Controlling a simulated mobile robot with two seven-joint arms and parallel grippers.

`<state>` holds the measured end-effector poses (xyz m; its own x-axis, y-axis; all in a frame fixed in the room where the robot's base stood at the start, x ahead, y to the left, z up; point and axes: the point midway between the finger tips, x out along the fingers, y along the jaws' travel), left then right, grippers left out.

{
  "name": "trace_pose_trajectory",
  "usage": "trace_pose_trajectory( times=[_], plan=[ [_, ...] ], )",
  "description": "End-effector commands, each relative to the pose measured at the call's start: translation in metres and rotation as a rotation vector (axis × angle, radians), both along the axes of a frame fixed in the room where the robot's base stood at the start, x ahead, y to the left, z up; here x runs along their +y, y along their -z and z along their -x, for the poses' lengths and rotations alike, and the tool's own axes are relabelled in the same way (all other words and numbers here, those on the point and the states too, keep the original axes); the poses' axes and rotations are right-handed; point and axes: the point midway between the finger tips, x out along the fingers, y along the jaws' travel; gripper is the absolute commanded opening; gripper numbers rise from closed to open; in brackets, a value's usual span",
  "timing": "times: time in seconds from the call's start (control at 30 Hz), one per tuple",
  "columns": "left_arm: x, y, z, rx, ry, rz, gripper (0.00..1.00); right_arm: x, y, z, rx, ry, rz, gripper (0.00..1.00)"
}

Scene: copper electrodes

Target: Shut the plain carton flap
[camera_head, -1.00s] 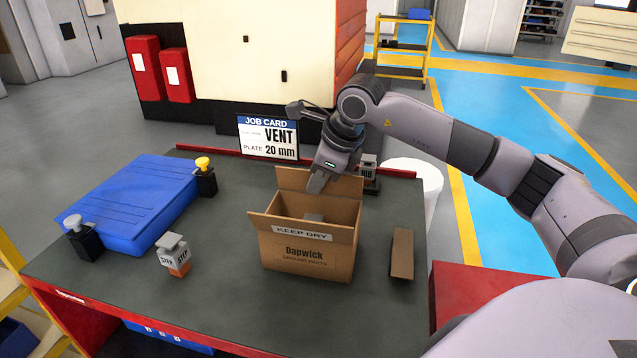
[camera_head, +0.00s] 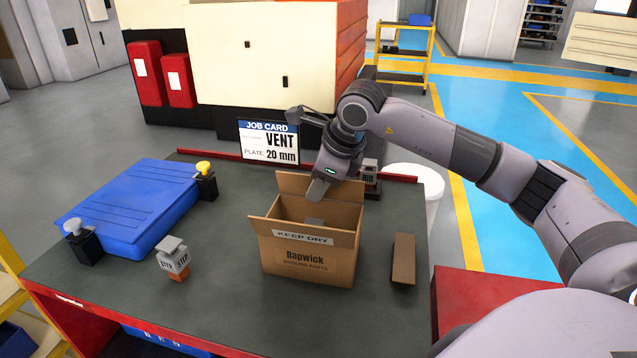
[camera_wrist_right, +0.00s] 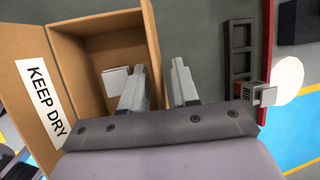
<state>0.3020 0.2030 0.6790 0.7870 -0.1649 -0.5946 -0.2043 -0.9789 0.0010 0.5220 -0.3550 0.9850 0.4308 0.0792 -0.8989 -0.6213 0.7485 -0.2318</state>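The cardboard carton (camera_head: 308,264) stands on the dark worktable, its top open. Its plain flap (camera_head: 292,184) stands up at the far side, partly hidden by my right gripper. The near flap with the "KEEP DRY" label (camera_head: 302,237) leans outward. My right gripper (camera_head: 319,189) is at the plain flap's top edge. In the right wrist view the two fingers (camera_wrist_right: 159,75) are apart, with the plain flap (camera_wrist_right: 152,42) edge-on between them; contact cannot be told. A small pale block (camera_wrist_right: 116,82) lies inside the carton. My left gripper is not in view.
A brown bar (camera_head: 403,258) lies right of the carton. A stamp-like block (camera_head: 173,258), a blue case (camera_head: 130,205) and two knobbed posts are to the left. A job card (camera_head: 268,140) stands behind. The table's front middle is clear.

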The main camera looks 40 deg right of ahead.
Motion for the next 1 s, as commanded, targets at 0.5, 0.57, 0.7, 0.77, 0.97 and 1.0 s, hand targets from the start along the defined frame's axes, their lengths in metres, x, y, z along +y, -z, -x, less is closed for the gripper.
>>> trace_pose_trajectory(
  times=[0.5, 0.57, 0.7, 0.77, 0.97, 1.0],
  plan=[
    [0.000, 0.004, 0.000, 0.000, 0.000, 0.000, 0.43, -0.006, -0.061, 0.029, -0.003, 0.000, 0.000, 0.30],
    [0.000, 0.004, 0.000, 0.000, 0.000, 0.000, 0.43, -0.006, -0.063, 0.030, -0.002, 0.000, -0.001, 0.30],
    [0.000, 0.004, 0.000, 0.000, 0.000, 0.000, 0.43, -0.006, -0.064, 0.031, -0.002, 0.000, -0.001, 0.30],
    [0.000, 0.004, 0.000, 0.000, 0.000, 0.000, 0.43, -0.006, -0.064, 0.030, -0.002, 0.000, -0.001, 0.30],
    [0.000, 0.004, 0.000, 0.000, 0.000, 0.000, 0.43, -0.005, -0.064, 0.030, -0.001, 0.000, -0.001, 0.30],
    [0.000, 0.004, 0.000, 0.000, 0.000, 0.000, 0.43, -0.005, -0.064, 0.030, -0.001, 0.000, -0.001, 0.30]
  ],
)
